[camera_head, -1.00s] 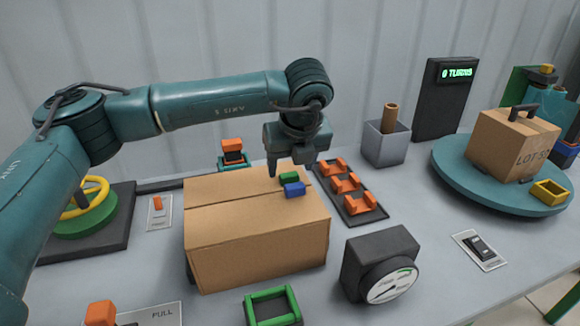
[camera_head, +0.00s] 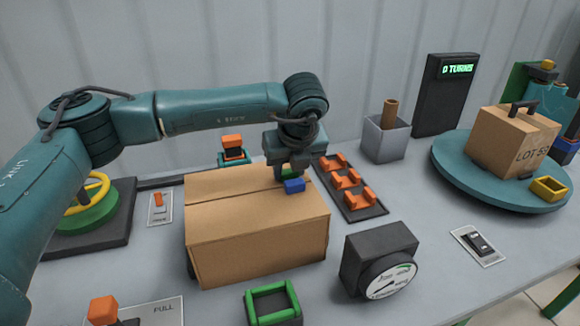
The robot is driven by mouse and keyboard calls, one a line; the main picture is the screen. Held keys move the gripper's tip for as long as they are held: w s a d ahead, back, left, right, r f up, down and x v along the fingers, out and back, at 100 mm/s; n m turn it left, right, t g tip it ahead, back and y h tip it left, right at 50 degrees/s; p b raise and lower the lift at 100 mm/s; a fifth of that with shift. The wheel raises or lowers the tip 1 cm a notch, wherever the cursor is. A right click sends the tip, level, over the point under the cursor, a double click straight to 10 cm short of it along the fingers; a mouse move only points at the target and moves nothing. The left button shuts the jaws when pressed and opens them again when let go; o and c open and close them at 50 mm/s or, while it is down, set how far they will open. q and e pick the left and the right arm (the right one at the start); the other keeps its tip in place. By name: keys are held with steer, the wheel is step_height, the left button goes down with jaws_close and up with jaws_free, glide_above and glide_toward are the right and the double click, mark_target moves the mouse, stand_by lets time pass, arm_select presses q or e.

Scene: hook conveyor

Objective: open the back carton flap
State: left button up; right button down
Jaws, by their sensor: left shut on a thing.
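The brown carton (camera_head: 258,244) stands on the grey table with both top flaps lying flat. The back flap (camera_head: 228,183) carries a green tab (camera_head: 285,171), and the front flap (camera_head: 235,212) carries a blue tab (camera_head: 294,186). A seam runs between the flaps. My left gripper (camera_head: 288,173) is down at the carton's right rear, shut on the green tab, which it partly hides. The blue tab sits just in front of the fingers. My right gripper is not in view.
An orange-hook rack (camera_head: 350,205) lies close to the carton's right. A dial gauge (camera_head: 381,260) stands front right, and a green frame (camera_head: 271,303) lies in front. A turntable (camera_head: 447,170) holds another carton (camera_head: 505,145). A yellow handwheel (camera_head: 88,197) is at left.

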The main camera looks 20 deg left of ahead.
arm_select(q)
jaws_close()
steer(key=shift+r, duration=0.15)
